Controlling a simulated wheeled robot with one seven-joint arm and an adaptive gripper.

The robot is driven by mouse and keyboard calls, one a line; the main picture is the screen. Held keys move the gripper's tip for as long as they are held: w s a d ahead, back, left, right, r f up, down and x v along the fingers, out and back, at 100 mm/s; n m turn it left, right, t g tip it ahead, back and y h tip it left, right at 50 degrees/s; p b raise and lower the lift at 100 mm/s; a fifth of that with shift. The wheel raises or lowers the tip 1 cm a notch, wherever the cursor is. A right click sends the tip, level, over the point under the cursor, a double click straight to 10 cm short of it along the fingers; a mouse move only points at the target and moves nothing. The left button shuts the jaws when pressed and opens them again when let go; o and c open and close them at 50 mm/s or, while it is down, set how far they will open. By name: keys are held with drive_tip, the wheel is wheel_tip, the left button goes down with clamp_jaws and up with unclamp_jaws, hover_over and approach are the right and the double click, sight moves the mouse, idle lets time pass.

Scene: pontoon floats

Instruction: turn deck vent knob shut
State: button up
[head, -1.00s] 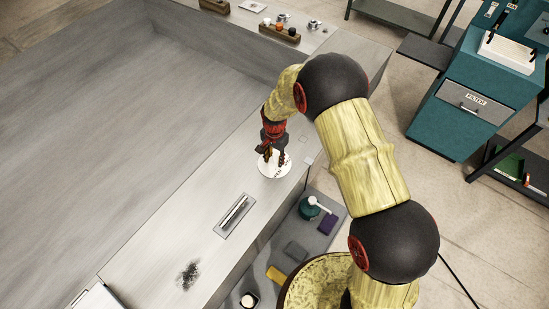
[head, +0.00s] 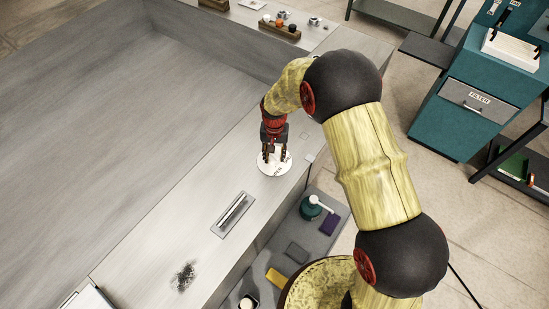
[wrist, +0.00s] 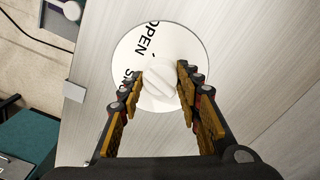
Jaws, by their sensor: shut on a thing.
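The deck vent is a round white plate (wrist: 187,50) with black lettering, lying on the pale deck top. It also shows in the head view (head: 275,171). OPEN reads clearly in the wrist view; a second word is partly hidden behind my left finger. The white ridged knob (wrist: 159,78) is at the plate's middle. My gripper (wrist: 160,82) is shut on the knob, one finger on each side. In the head view my gripper (head: 273,154) points down over the plate and hides most of the knob.
A recessed handle (head: 233,214) and a dark smudge (head: 184,277) are on the deck. A lower grey shelf beside it holds a green container (head: 311,207) and a yellow block (head: 276,277). A teal filter cabinet (head: 452,124) stands at the right.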

sight(274, 155)
drive_tip(key=n+b, duration=0.3)
drive_tip(key=n, duration=0.3)
drive_tip(key=shift+f, duration=0.1)
drive_tip(key=n+b, duration=0.2)
drive_tip(key=n, duration=0.3)
drive_tip(key=shift+n, duration=0.4)
drive_tip(key=o, duration=1.1)
drive_tip(key=shift+c, duration=0.2)
drive_tip(key=shift+o, duration=0.5)
wheel_tip(274, 155, up, 12)
